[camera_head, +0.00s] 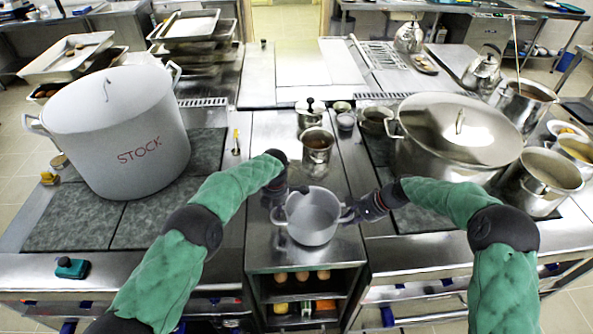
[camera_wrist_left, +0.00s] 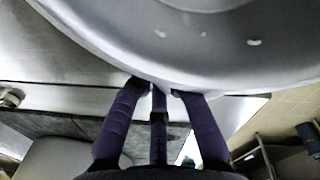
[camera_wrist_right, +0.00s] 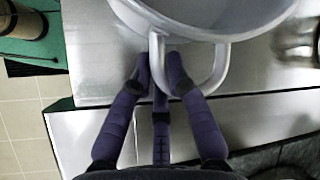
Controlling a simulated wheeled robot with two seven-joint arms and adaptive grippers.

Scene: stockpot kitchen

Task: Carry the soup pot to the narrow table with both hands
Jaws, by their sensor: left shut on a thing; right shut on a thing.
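The soup pot, a small empty-looking grey pot (camera_head: 313,218) with two side handles, is between my two grippers over the narrow steel section at the front centre. My left gripper (camera_head: 283,202) is shut at its left handle; in the left wrist view the fingers (camera_wrist_left: 157,90) meet the pot's edge (camera_wrist_left: 210,50) and the handle is hidden. My right gripper (camera_head: 349,212) is shut on the right handle, a loop (camera_wrist_right: 210,85) seen between the fingers (camera_wrist_right: 160,72) in the right wrist view. The pot looks about level. I cannot tell which surface is the narrow table.
A large STOCK pot (camera_head: 125,135) stands left and a big lidded pot (camera_head: 455,140) stands right. A small steel pot (camera_head: 317,145) and a lidded canister (camera_head: 309,112) stand behind the soup pot. Open shelves (camera_head: 300,295) lie below the front edge.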

